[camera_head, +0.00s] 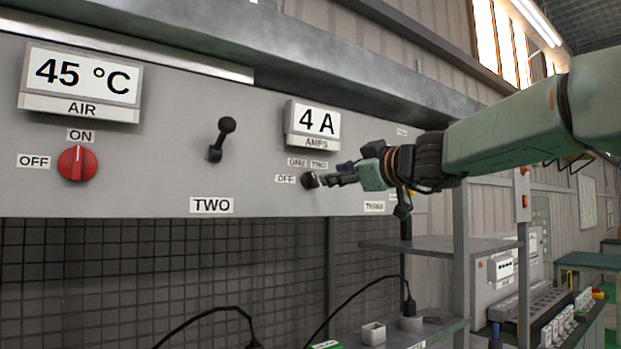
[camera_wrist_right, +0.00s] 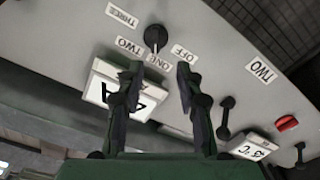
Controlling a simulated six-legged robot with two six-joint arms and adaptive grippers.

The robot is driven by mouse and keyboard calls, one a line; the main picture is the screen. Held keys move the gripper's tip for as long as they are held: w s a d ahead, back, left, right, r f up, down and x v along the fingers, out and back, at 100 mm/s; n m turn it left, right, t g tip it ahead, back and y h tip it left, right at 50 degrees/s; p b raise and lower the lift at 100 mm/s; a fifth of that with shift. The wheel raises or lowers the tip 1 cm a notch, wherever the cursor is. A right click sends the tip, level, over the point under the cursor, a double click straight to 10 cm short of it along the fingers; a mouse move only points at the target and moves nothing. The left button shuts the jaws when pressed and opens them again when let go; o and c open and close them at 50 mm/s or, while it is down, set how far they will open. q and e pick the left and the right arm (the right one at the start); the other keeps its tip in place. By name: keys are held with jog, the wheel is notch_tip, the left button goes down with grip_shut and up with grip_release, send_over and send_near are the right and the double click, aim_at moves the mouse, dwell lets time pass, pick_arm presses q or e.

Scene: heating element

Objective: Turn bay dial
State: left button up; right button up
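The bay dial (camera_head: 311,180) is a small black knob on the grey panel, below the display reading 4 A. In the right wrist view the dial (camera_wrist_right: 155,36) is ringed by labels OFF, ONE, TWO and THREE, and its light mark appears to point toward ONE. My right gripper (camera_head: 327,181) reaches in from the right, its tips close to the dial. In the wrist view its two fingers (camera_wrist_right: 158,72) are spread with a gap between them, and the dial shows just beyond that gap. Contact cannot be told. My left gripper is not in view.
A red ON/OFF knob (camera_head: 77,163) sits under the 45 °C AIR display (camera_head: 80,82). A black toggle lever (camera_head: 222,139) stands out above the TWO label. Below the panel are dark mesh, black cables and a shelf (camera_head: 440,246).

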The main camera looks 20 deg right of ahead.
aim_at(315, 179)
jog(key=p+x, duration=0.4)
jog(key=x, duration=0.2)
jog(key=shift+r, duration=0.2)
jog(key=shift+w+p, duration=0.3)
jog(key=shift+w, duration=0.05)
jog(key=shift+w+f, duration=0.35)
jog(key=shift+w, duration=0.35)
jog(key=shift+s+a+r, duration=0.1)
jog(key=shift+s, duration=0.05)
jog(key=shift+c, duration=1.6)
jog(key=shift+w+d+f, duration=0.2)
jog(key=shift+w+d, duration=0.05)
jog(key=shift+d, duration=0.25)
grip_shut()
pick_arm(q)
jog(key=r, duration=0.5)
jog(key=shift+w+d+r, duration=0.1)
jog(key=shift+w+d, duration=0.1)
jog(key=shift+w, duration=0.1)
pick_arm(e)
jog(key=shift+a+r, duration=0.1)
jog(key=shift+a, duration=0.1)
